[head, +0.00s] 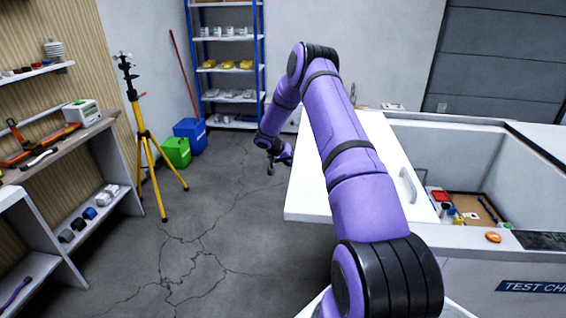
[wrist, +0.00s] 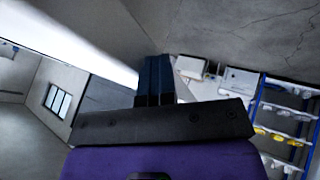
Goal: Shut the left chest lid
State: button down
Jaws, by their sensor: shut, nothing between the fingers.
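The white chest (head: 458,262), lettered "TEST CHE…", stands at the right with its inside partly uncovered. A flat white lid panel (head: 300,205) with a handle (head: 408,186) lies at its left, jutting out over the floor; my arm hides its middle. I cannot tell how the lid is hinged or guided. My gripper (head: 280,163) is beyond my arm, just left of the panel's left edge, and empty. The wrist view shows its dark fingers (wrist: 154,80) together. A bright white edge (wrist: 85,40) there, probably the lid, is close to the fingers; contact cannot be told.
An orange object (head: 493,237) sits on the front rim. A yellow tripod (head: 142,130), green bin (head: 175,152) and blue bin (head: 190,132) stand left. The floor between is clear.

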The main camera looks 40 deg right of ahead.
jog(key=s+d, duration=0.8)
jog(key=s, duration=0.1)
jog(key=s+d, duration=0.8)
jog(key=s, duration=0.2)
jog(key=s+d, duration=0.8)
jog(key=s, duration=0.2)
jog(key=shift+d, duration=0.4)
jog(key=shift+s+r, duration=0.1)
jog(key=shift+w+a, duration=0.25)
jog(key=shift+w, duration=0.25)
jog(key=shift+w+a, duration=1)
jog(key=shift+w, duration=0.2)
jog(key=v, duration=1)
jog(key=shift+w+a, duration=0.1)
jog(key=shift+a, duration=0.1)
